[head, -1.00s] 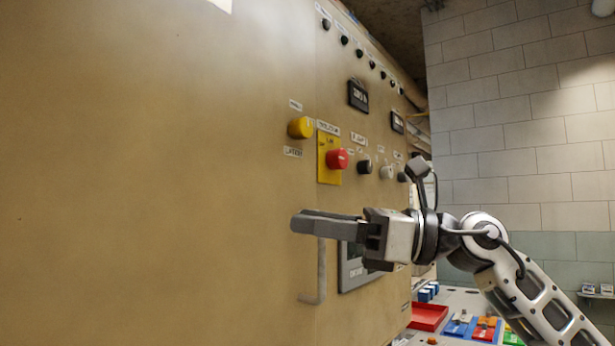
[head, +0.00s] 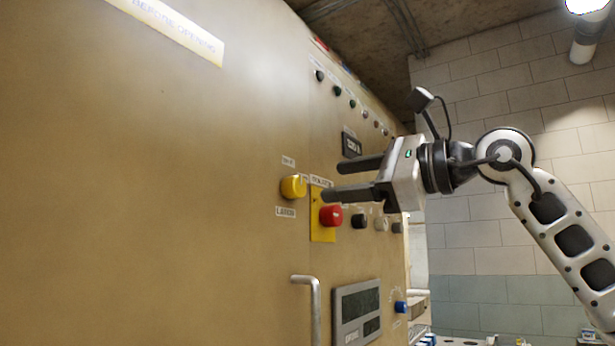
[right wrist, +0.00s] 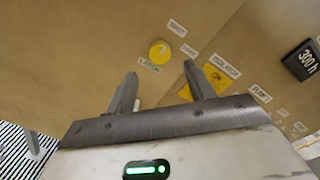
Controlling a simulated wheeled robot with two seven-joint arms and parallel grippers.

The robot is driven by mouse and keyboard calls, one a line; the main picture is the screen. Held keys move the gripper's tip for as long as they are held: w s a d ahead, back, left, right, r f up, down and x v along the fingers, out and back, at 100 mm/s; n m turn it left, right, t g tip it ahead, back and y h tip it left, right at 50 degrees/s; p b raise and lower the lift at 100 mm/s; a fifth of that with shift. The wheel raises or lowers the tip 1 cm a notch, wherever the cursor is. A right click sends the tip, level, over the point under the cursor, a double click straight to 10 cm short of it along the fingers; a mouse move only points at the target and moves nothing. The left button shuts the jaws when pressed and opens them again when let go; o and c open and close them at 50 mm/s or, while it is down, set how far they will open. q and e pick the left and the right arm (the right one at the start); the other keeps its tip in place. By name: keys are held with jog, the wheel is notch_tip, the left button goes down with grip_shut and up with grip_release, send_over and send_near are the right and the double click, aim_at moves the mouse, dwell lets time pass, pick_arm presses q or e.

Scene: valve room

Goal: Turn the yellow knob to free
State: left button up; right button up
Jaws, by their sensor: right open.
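The yellow knob (head: 293,187) sticks out of the tan panel, with small white labels above and below it. It also shows in the right wrist view (right wrist: 159,53), ahead of the fingers and between their lines, with a pale mark on its face. My right gripper (head: 341,179) is open and empty. In the head view its fingertips are to the right of the knob and apart from it. The gripper also shows in the right wrist view (right wrist: 161,82). My left gripper is not in view. The label wording is too small to read surely.
A red button (head: 331,215) on a yellow plate (head: 317,228) sits just right of the knob. A black knob (head: 360,221) and paler knobs follow. A metal handle (head: 315,305) and a grey display (head: 357,312) are below. A dark display (head: 351,145) is above.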

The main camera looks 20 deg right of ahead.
aim_at(301, 186)
jog(key=p+x, duration=0.1)
jog(key=x, duration=0.6)
jog(key=shift+p, duration=0.3)
jog(key=shift+s, duration=0.1)
jog(key=c, duration=1)
